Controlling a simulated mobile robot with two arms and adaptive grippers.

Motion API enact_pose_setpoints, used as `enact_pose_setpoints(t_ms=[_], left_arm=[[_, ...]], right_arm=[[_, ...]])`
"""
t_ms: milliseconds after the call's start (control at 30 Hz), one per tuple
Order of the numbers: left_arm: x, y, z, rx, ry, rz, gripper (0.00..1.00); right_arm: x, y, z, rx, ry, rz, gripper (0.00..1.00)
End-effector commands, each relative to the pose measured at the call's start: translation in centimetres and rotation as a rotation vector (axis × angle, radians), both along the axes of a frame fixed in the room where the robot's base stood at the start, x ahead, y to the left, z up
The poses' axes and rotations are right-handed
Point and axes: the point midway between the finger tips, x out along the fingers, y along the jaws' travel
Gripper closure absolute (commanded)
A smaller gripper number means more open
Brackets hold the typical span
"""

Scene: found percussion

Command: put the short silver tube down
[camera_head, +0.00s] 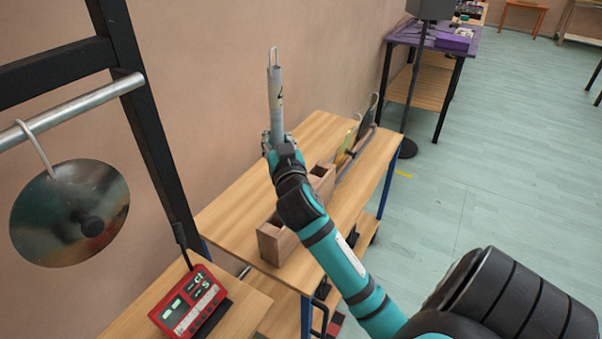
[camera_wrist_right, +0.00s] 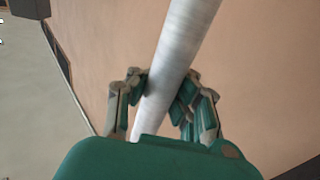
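The short silver tube (camera_head: 275,98) stands nearly upright in my right gripper (camera_head: 277,140), above the far part of the wooden table (camera_head: 236,206). A thin loop shows at its top end. In the right wrist view the tube (camera_wrist_right: 178,55) runs between the fingers of the right gripper (camera_wrist_right: 168,98), which are closed around it. The tube's lower end is hidden by the gripper and arm in the head view. My left gripper is not in view.
A wooden box (camera_head: 277,243) sits on the table, partly behind my right arm. Flat plates on a rack (camera_head: 352,150) stand to its right. A red device (camera_head: 190,302) lies front left, below a hanging metal disc (camera_head: 70,213). A purple table (camera_head: 440,38) is behind.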

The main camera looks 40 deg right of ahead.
Motion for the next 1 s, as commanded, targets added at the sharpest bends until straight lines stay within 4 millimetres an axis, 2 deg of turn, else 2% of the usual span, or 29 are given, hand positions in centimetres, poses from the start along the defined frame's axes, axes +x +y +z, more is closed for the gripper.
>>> enact_pose_setpoints(t_ms=[33, 100, 200, 267, 367, 700, 833, 1000], left_arm=[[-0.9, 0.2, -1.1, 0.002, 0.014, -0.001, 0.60], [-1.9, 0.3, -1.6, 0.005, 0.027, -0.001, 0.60], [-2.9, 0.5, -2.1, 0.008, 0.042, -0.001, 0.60], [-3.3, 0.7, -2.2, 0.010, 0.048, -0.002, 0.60], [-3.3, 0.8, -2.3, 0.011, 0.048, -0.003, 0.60], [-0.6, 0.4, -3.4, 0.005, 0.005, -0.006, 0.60], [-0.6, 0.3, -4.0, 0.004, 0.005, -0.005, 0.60], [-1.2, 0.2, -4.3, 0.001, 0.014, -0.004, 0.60]], right_arm=[[0.4, -2.1, -0.1, 0.000, -0.008, -0.045, 1.00], [0.6, -4.5, 0.3, -0.005, -0.011, -0.095, 1.00], [0.7, -6.6, 0.6, -0.010, -0.011, -0.138, 1.00], [0.7, -7.3, 0.5, -0.012, -0.011, -0.152, 1.00], [0.7, -7.6, -0.9, -0.012, -0.005, -0.159, 1.00], [0.6, -7.5, -9.9, -0.013, -0.004, -0.158, 1.00], [0.6, -7.5, -12.2, -0.015, -0.007, -0.157, 1.00], [0.6, -7.5, -13.5, -0.014, -0.010, -0.157, 1.00]])
